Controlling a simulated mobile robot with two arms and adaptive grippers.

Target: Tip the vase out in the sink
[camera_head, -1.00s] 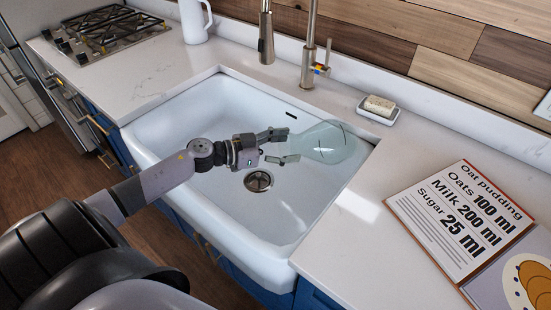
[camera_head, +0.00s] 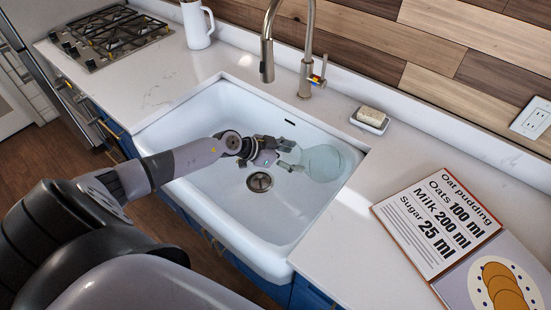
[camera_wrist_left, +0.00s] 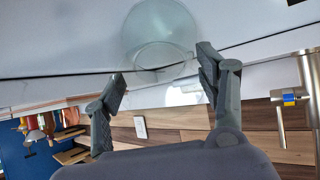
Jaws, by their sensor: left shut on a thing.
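The clear, pale green glass vase (camera_head: 325,163) has a round body and is held over the right part of the white sink (camera_head: 215,107). It looks tilted on its side. My left gripper (camera_head: 288,156) is to its left, shut on it near its narrower end. In the left wrist view the vase (camera_wrist_left: 160,25) shows at the top, with a round rim facing the camera, and the two fingers of my left gripper (camera_wrist_left: 162,78) stand either side. I cannot make out any contents or flow. My right gripper is not in view.
The tap (camera_head: 267,65) rises behind the sink, with its spout over the back edge. The drain (camera_head: 260,182) is left of the vase. A soap dish (camera_head: 369,121) and an open recipe book (camera_head: 430,222) lie on the counter at right. A white jug (camera_head: 197,25) and hob (camera_head: 110,38) are at back left.

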